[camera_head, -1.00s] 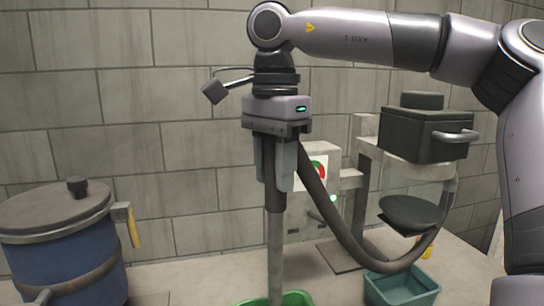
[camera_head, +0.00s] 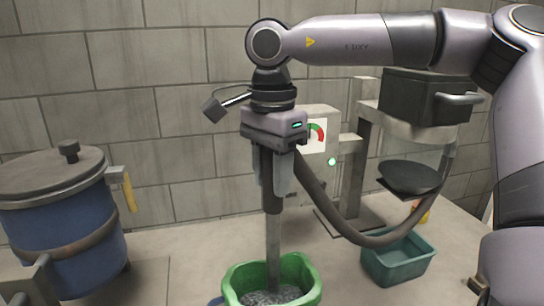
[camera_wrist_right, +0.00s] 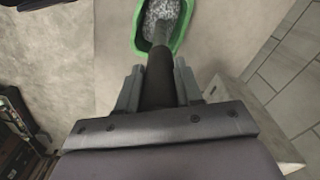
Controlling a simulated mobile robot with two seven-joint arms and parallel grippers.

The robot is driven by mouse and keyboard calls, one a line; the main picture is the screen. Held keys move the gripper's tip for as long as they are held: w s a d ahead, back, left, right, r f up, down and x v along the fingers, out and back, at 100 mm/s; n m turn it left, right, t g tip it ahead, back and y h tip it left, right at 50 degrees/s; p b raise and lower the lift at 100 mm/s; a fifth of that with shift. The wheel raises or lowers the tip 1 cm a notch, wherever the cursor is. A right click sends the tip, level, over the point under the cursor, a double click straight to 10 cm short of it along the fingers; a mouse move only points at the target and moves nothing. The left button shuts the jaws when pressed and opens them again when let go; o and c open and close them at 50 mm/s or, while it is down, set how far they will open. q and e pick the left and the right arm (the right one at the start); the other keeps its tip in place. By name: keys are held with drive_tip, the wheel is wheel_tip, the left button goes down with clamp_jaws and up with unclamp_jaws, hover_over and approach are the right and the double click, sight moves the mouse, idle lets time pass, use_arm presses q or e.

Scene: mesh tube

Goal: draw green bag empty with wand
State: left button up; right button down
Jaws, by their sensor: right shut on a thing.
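My right gripper (camera_head: 273,180) is shut on the wand (camera_head: 273,240), a grey tube with a dark upper grip and a dark hose. The wand hangs upright, its lower end inside the open green bag (camera_head: 308,272). Grey speckled material lies in the bag around the wand's end. In the right wrist view, my gripper (camera_wrist_right: 158,88) holds the wand's dark grip (camera_wrist_right: 158,75), and the wand runs into the green bag (camera_wrist_right: 183,35). Whether the wand's tip touches the bottom is hidden. My left gripper is not in view.
A blue lidded drum (camera_head: 65,235) stands at the left. A teal bin (camera_head: 398,265) stands right of the bag, with the wand's hose (camera_head: 345,225) curving above it. Behind are a gauge panel (camera_head: 318,135) and a dark box (camera_head: 425,100). A block wall closes the back.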

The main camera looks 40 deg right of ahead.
sight(272, 230)
wheel_tip(272, 230, down, 11)
drive_tip(key=b, duration=0.7)
drive_tip(key=shift+r, duration=0.2)
drive_tip(key=shift+f+b, duration=0.25)
drive_tip(key=shift+b, duration=0.05)
idle(6.3)
